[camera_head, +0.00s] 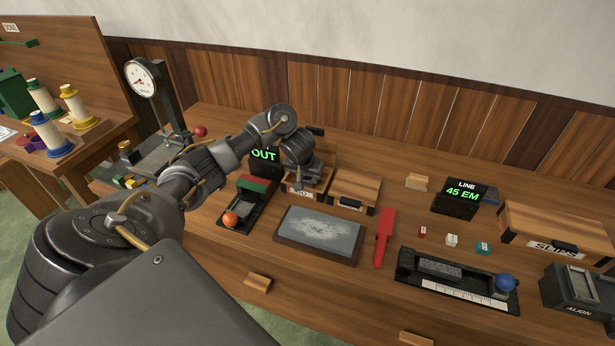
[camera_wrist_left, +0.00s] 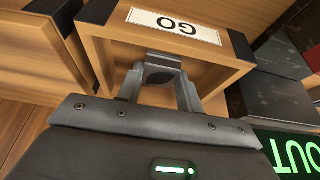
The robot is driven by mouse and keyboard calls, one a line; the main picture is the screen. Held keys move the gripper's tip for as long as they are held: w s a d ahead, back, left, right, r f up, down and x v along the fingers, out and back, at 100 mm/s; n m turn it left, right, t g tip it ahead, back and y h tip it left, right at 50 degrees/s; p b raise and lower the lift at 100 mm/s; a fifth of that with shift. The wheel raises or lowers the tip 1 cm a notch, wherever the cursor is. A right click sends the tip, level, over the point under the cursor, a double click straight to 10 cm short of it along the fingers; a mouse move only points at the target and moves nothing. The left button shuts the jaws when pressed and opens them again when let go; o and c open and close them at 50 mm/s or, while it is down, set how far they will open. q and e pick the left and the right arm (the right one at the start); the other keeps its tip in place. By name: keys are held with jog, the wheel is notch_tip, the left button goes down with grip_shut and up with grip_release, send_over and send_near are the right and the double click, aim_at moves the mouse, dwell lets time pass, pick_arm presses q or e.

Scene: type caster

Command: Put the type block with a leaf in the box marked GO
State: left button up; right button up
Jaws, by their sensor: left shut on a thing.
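The box marked GO (camera_wrist_left: 175,27) fills the upper middle of the left wrist view, its label upside down there. In the head view this wooden box (camera_head: 291,186) sits partly behind my left gripper (camera_head: 305,185). In the left wrist view my left gripper (camera_wrist_left: 160,90) is shut at the box's front, on what looks like its grey handle (camera_wrist_left: 163,62). Three small type blocks stand in a row: red (camera_head: 422,231), white (camera_head: 452,240) and teal (camera_head: 483,248). Their marks are too small to tell which has a leaf. My right gripper is out of view.
A second wooden box (camera_head: 355,188) stands right of the GO box. The OUT display (camera_head: 265,157) is behind left. A grey slab (camera_head: 319,234), red bar (camera_head: 384,237) and black tray with a blue ball (camera_head: 458,281) lie in front. A SLIPS box (camera_head: 555,225) is at right.

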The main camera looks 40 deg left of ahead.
pick_arm(q)
jog(key=o, duration=1.2)
jog(key=shift+f, duration=0.1)
jog(key=p+v, duration=0.8)
jog(key=v, duration=0.4)
jog(key=shift+r, duration=0.25)
jog(key=shift+w, duration=0.1)
